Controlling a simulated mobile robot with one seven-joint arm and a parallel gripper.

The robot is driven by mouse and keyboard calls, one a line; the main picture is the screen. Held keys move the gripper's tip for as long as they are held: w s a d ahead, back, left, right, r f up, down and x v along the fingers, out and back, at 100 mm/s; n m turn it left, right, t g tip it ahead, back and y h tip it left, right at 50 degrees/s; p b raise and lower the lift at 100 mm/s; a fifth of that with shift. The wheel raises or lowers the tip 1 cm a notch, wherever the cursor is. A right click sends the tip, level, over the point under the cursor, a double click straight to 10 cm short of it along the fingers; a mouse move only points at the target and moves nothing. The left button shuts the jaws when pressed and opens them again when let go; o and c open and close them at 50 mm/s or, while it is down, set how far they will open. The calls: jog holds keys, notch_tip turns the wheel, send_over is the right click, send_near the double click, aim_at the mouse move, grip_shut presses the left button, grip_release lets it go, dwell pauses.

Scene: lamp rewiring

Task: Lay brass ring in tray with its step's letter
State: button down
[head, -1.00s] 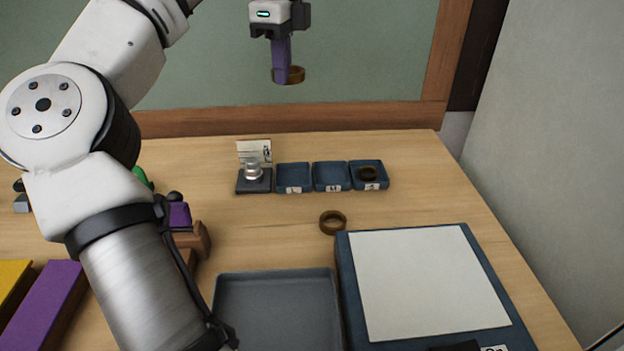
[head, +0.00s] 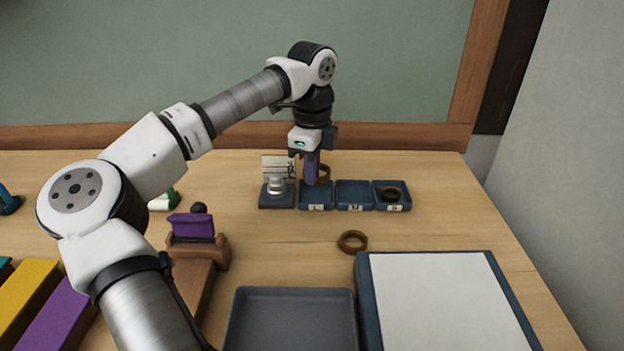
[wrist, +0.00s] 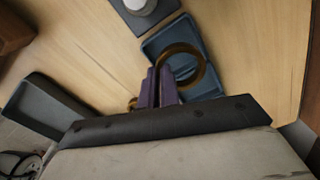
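My gripper (head: 312,180) has purple fingers and is shut on a brass ring (head: 325,173). The ring sits at the fingertips, over the leftmost of three small blue trays (head: 316,206). In the wrist view the ring (wrist: 204,68) overlaps that blue tray (wrist: 153,47); whether it touches the tray I cannot tell. The middle tray (head: 354,206) looks empty. The right tray (head: 404,206) holds a dark ring (head: 391,193). Each tray has a small white letter label, too small to read surely. Another brass ring (head: 352,241) lies loose on the table.
Left of the trays stands a dark base with a silver metal part (head: 275,185) and a card (head: 277,162) behind it. A grey tray (head: 290,294) and a blue-edged white board (head: 445,300) are at the front. A brown holder with a purple piece (head: 193,226) stands left.

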notch_tip(320, 180, down, 3)
jog(key=shift+r, duration=0.1)
jog(key=shift+f+b, duration=0.5)
jog(key=shift+f, duration=0.1)
jog(key=c, duration=1.6)
grip_release()
jog(key=shift+r, duration=0.15)
jog(key=shift+r+p, duration=0.35)
jog(key=shift+p, duration=0.1)
notch_tip(320, 180, up, 12)
jog(key=shift+r, duration=0.15)
